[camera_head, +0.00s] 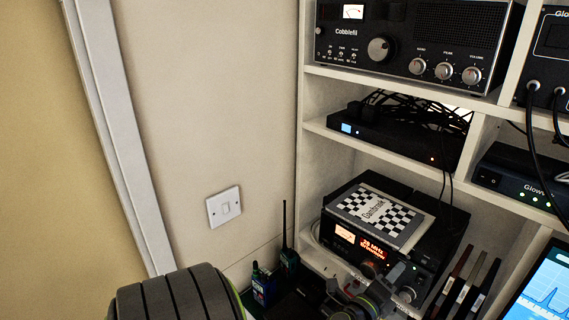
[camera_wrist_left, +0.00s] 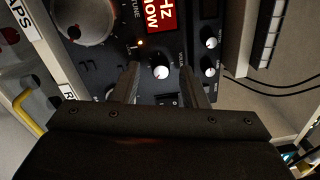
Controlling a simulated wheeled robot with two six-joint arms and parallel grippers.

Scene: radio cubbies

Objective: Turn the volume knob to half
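The lower black radio (camera_head: 375,248) sits in a shelf cubby with a lit amber meter and red text display. Its front also shows in the left wrist view (camera_wrist_left: 205,25). A small knob with a white face (camera_wrist_left: 160,72) is there beside a partly hidden label that seems to begin with VOL. My left gripper (camera_head: 386,284) is in front of the radio's lower front and hides part of it. In the wrist view its two fingers (camera_wrist_left: 159,80) are apart, one on each side of the small knob. I cannot tell whether they touch it. My right gripper is not in view.
A checkered book (camera_head: 380,214) lies on the radio. Another radio (camera_head: 420,40) with several knobs and a black box (camera_head: 395,135) with cables are on shelves above. Upright dark items (camera_head: 465,285) and a lit screen (camera_head: 545,290) stand right. Handheld radios (camera_head: 289,258) stand left.

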